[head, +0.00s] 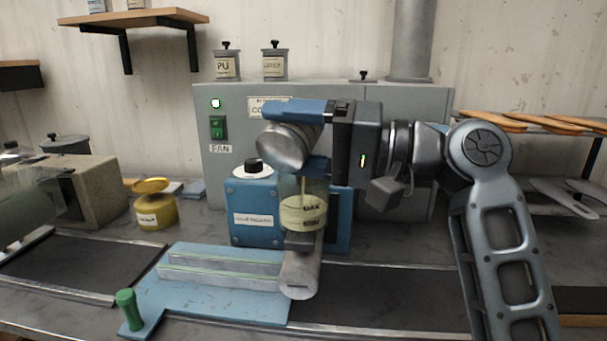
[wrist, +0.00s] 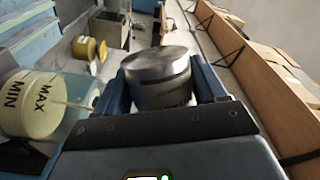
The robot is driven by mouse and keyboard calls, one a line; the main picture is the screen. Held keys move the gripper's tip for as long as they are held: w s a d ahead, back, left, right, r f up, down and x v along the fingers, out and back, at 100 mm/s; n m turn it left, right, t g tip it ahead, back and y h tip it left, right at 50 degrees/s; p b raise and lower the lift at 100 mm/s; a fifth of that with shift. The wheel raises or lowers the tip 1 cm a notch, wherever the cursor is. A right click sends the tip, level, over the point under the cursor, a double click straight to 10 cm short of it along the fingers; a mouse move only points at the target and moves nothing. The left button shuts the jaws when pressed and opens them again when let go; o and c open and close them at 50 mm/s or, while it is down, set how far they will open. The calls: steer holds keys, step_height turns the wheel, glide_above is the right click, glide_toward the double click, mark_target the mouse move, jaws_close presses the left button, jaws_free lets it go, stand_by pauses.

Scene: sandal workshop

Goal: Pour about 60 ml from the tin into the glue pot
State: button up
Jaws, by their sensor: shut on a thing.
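The metal tin (head: 283,148) is tilted, its round end low to the left, above the glue pot in the head view. My gripper (head: 302,137) is shut on it; in the wrist view the tin (wrist: 163,88) sits between the two blue fingers (wrist: 160,78). The glue pot (head: 303,212) is clear-walled, with cream contents in its lower part and clear room above. The wrist view shows MIN and MAX on the pot (wrist: 32,103). A thin pale line like a stream runs in the pot's upper part. The tin's mouth is not clearly seen.
A blue box with a black knob (head: 253,212) stands just left of the pot. A yellow tin (head: 156,211) with its lid raised stands further left. A blue plate with rails (head: 215,300) and a green handle (head: 128,309) lie in front. A grey cabinet (head: 400,165) stands behind.

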mark_target(303, 160)
steer(key=shift+s+f+n+b, duration=0.1)
steer(key=shift+f+n+b, duration=0.45)
steer(key=shift+n+b, duration=0.3)
steer(key=n+b, duration=0.1)
steer(key=n, duration=0.1)
steer(key=shift+n+h+b, duration=0.35)
steer(key=shift+h+b, duration=0.05)
steer(key=shift+r, duration=0.25)
steer(key=shift+s+a+r+n, duration=0.15)
steer(key=shift+s+r+n, duration=0.1)
steer(key=shift+n, duration=0.55)
steer(key=s+f+n+b, duration=0.1)
steer(key=s+n+b, duration=0.1)
steer(key=b, duration=0.1)
steer(key=shift+a+f+n+h, duration=0.3)
steer(key=shift+a+f+h, duration=0.1)
step_height(303, 160, down, 7)
steer(key=s+a+n+b, duration=0.1)
steer(key=s+n+b, duration=0.1)
steer(key=n+b, duration=0.2)
steer(key=b, duration=0.3)
steer(key=shift+s+t+h+b, duration=0.35)
steer(key=shift+t+h, duration=0.05)
